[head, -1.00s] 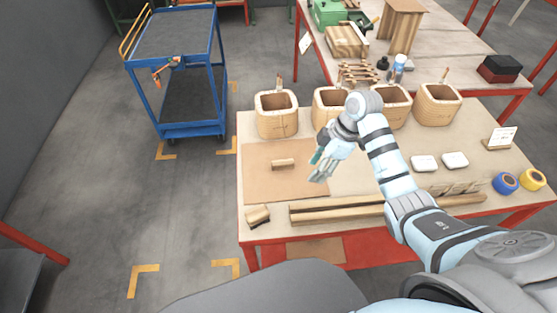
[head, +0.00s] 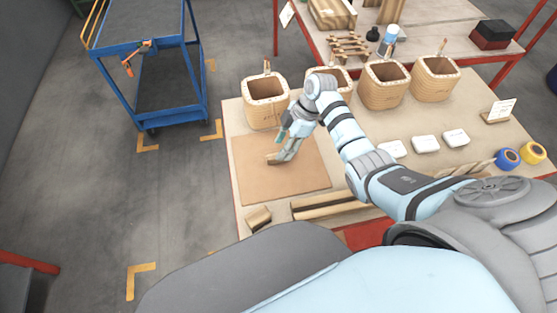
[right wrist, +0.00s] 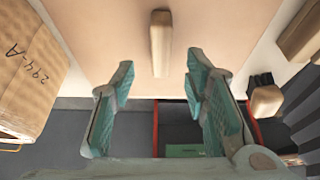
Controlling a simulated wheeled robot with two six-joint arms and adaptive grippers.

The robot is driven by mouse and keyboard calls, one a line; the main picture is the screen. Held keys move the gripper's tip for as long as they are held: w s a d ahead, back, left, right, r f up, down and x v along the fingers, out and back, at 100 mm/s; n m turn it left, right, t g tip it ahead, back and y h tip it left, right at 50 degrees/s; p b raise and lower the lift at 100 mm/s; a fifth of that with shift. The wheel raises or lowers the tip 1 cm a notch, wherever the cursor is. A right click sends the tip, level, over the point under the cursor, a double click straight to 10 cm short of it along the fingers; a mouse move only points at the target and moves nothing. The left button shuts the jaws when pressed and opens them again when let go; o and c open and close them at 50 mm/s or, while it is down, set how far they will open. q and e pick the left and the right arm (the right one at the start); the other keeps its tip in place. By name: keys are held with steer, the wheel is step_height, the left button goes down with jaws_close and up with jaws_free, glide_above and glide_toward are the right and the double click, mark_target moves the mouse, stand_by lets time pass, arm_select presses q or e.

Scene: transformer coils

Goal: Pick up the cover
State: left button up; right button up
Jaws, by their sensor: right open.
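The small tan wooden block, likely the cover, lies on the brown mat (head: 300,187). In the head view my right gripper (head: 281,150) is over it and hides most of it. In the right wrist view the block (right wrist: 160,43) stands clear, straight ahead and centred between the two teal fingers of the gripper (right wrist: 160,82). The fingers are spread apart with nothing between them, and the block is beyond their tips. My left gripper is not in view.
Several wooden coils stand behind the mat; the leftmost (head: 266,103) is close to my right gripper, and a coil marked 294-A (right wrist: 30,70) shows in the right wrist view. Wooden bars (head: 320,207) and a small block (head: 258,217) lie at the front edge. A blue cart (head: 150,120) stands left.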

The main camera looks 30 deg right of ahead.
steer(key=x, duration=0.4)
steer(key=shift+d+f+b, duration=0.3)
steer(key=shift+f+b, duration=0.05)
steer(key=shift+s+r, duration=0.1)
steer(key=shift+s, duration=0.1)
jaws_close()
steer(key=shift+r, duration=0.1)
